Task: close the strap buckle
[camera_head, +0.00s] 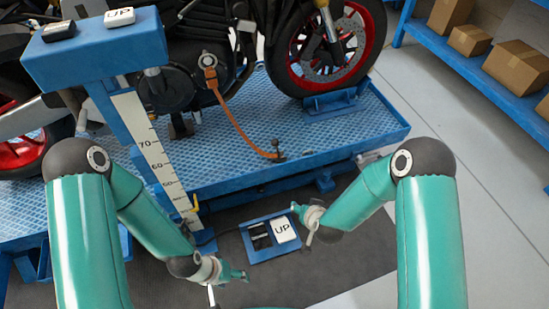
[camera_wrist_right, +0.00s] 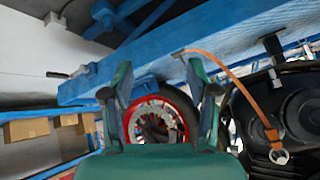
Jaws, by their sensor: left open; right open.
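An orange strap (camera_head: 234,117) runs from a ring fitting (camera_head: 208,62) on the motorcycle down to a small dark fitting (camera_head: 277,153) at the front edge of the blue lift platform. Whether this dark fitting is the buckle, and whether it is open, I cannot tell. The strap also shows in the right wrist view (camera_wrist_right: 236,80), with its metal ring (camera_wrist_right: 278,155) at lower right. My left gripper (camera_head: 228,285) is open and empty, low in front of the platform, well away from the strap. My right gripper (camera_head: 302,221) is open and empty, below and right of the dark fitting; its fingers show apart in the wrist view (camera_wrist_right: 158,80).
The blue lift platform (camera_head: 345,144) carries the motorcycle, whose red-rimmed wheel (camera_head: 330,50) stands at the back. A blue pedal box (camera_head: 268,238) marked UP lies between my grippers. A blue post with a height scale (camera_head: 150,150) rises at left. Shelves with boxes (camera_head: 470,40) stand at right.

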